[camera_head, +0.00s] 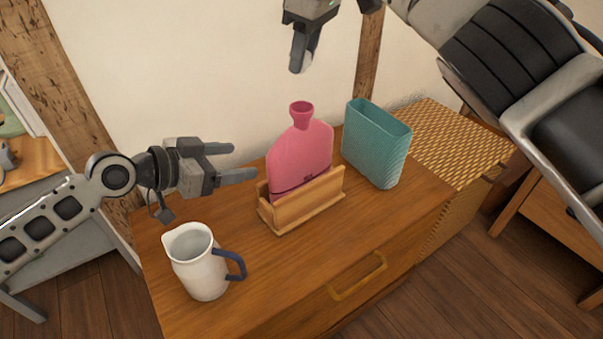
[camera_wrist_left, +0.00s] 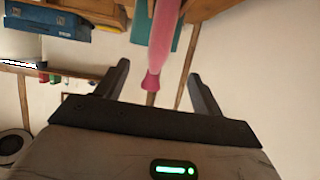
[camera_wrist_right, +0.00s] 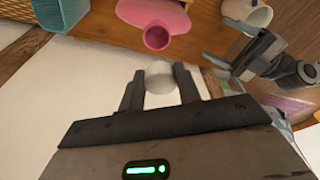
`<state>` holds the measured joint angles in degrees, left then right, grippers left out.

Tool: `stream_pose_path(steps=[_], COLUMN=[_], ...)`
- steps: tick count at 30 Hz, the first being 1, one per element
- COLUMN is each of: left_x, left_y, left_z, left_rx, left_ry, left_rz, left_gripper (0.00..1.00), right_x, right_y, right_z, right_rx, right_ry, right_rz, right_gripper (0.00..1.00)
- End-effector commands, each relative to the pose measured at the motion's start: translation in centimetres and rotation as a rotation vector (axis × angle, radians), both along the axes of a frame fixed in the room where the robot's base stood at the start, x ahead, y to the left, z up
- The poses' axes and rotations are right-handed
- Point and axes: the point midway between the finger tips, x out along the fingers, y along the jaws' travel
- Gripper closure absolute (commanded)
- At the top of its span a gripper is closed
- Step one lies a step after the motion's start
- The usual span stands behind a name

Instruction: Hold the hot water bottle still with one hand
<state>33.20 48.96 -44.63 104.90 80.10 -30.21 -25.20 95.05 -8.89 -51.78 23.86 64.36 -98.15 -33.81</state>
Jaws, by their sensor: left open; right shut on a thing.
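The pink hot water bottle (camera_head: 302,152) stands upright in a wooden holder (camera_head: 305,205) on the dresser, its mouth open at the top. My left gripper (camera_head: 242,161) is open to the left of the bottle, its fingers pointing towards it without touching. In the left wrist view the bottle (camera_wrist_left: 162,45) shows beyond and between the open fingers (camera_wrist_left: 158,70). My right gripper (camera_head: 297,66) is above and behind the bottle. In the right wrist view (camera_wrist_right: 159,74) it is shut on a whitish round thing (camera_wrist_right: 160,80); the bottle (camera_wrist_right: 155,20) is beyond it.
A white jug (camera_head: 200,262) with a blue handle stands at the front left of the dresser (camera_head: 290,290). A teal ribbed container (camera_head: 375,145) stands right of the bottle. A woven chest (camera_head: 440,140) is further right. The wall is close behind.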

Motion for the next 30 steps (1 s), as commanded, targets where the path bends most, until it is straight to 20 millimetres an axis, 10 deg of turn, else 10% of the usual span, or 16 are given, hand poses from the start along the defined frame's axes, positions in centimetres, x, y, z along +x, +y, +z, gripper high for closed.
stream_pose_path(steps=[18, 30], left_x=[5.6, 6.6], left_y=[-7.3, -8.7], left_z=[-3.7, -4.5], left_rx=[-0.002, 0.000], left_ry=[0.000, 0.000], left_rz=[-0.001, -0.001], left_gripper=[0.32, 0.32], right_x=[0.0, 0.0], right_y=[0.0, 0.0], right_z=[0.0, 0.0], right_rx=[0.000, 0.000], right_ry=[0.000, 0.000], right_rz=[-0.001, -0.001], right_gripper=[0.88, 0.88])
